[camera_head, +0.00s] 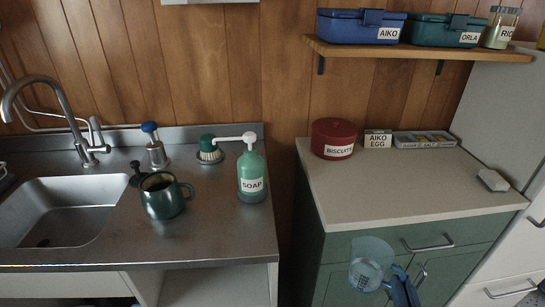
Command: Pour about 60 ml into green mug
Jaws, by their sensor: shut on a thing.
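The dark green mug (164,199) stands upright on the steel counter, right of the sink, with its handle to the right. Its inside looks brownish; I cannot tell whether it holds liquid. A clear, pale blue jug-like vessel (366,252) is in front of the green cabinet at the bottom right, well apart from the mug. My gripper (401,286) shows as blue parts at the vessel's right side, shut on it. Most of my gripper is cut off by the bottom edge. The liquid level in the vessel is unclear.
A soap bottle (251,176) stands right of the mug, and a green-topped brush (208,150) and a blue-topped dispenser (155,146) stand behind. The sink (62,212) is left. The right worktop (395,190) is mostly clear, with a red biscuit tin (333,136) at its back.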

